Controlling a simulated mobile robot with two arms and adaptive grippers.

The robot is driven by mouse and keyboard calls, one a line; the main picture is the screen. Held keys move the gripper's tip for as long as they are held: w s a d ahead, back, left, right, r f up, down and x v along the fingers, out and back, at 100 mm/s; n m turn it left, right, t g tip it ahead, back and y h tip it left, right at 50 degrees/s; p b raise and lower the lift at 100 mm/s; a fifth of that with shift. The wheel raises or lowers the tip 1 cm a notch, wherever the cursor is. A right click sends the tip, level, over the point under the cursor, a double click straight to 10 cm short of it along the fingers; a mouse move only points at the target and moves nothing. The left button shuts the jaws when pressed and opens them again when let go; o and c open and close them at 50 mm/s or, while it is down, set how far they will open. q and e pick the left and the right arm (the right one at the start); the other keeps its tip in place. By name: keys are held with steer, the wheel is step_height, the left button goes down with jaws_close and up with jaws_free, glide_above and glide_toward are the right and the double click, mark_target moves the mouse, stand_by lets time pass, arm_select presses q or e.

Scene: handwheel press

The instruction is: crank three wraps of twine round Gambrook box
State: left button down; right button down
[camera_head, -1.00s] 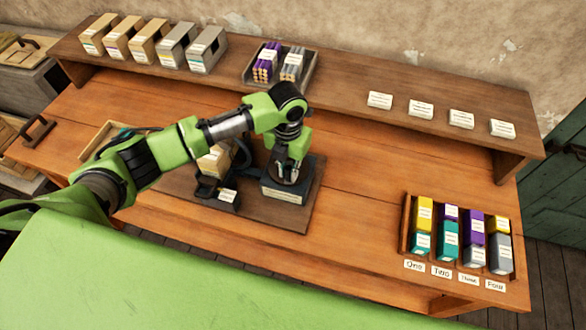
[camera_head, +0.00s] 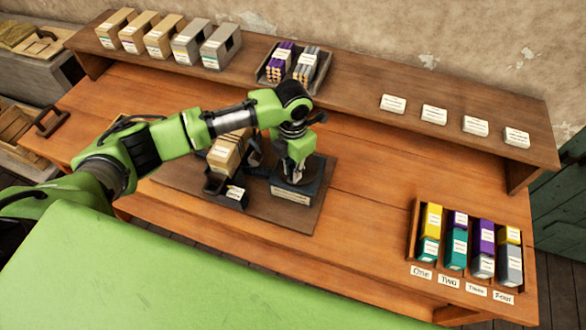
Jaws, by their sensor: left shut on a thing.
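A tan box with a white label (camera_head: 228,152) sits in the dark holder of the press, on a brown base board (camera_head: 268,220). I cannot tell whether it is the Gambrook box, and no twine can be made out on it. My left gripper (camera_head: 298,172) points down just right of the box, over a dark block with a pale label (camera_head: 291,195). It is shut on what seems to be the crank handle, mostly hidden by the fingers and arm. My right gripper is out of view.
The back shelf (camera_head: 360,98) holds several tan and grey boxes (camera_head: 160,38), a tray of purple and grey sticks (camera_head: 322,75) and several white cards (camera_head: 434,114). A rack (camera_head: 413,230) of coloured packets stands front right. The table between (camera_head: 375,190) is clear.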

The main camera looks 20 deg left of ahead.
arm_select(q)
steer(key=shift+s, duration=0.1)
steer(key=c, duration=2)
jaws_free()
steer(key=shift+o, duration=0.2)
step_height(320, 180, up, 12)
